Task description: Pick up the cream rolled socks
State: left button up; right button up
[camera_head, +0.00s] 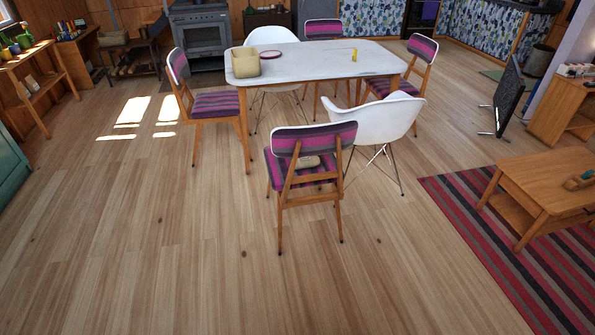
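A small cream or beige bundle (309,162), which looks like the rolled socks, lies on the striped seat of the near chair (312,137). The chair's backrest is toward me, and I see the bundle through the gap below the backrest, partly behind the frame. It is too small to make out in detail. Neither of my grippers is in view.
A white-topped table (320,66) stands behind the chair, with a beige basket (246,67), a pink-rimmed plate and a small yellow item on it. A white shell chair (375,120) stands close on the right. A coffee table (545,180) is on the striped rug (470,205). The near floor is clear.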

aim_at(307, 162)
jog(key=z, duration=0.25)
jog(key=i+j+z, duration=0.1)
jog(key=j+z, duration=0.2)
jog(key=z, duration=0.15)
jog(key=i+j+z, duration=0.1)
jog(key=j+z, duration=0.75)
jog(key=j, duration=0.4)
jog(key=j+z, duration=0.2)
jog(key=j, duration=0.75)
jog(key=k+j+z, duration=0.1)
jog(key=j, duration=2.35)
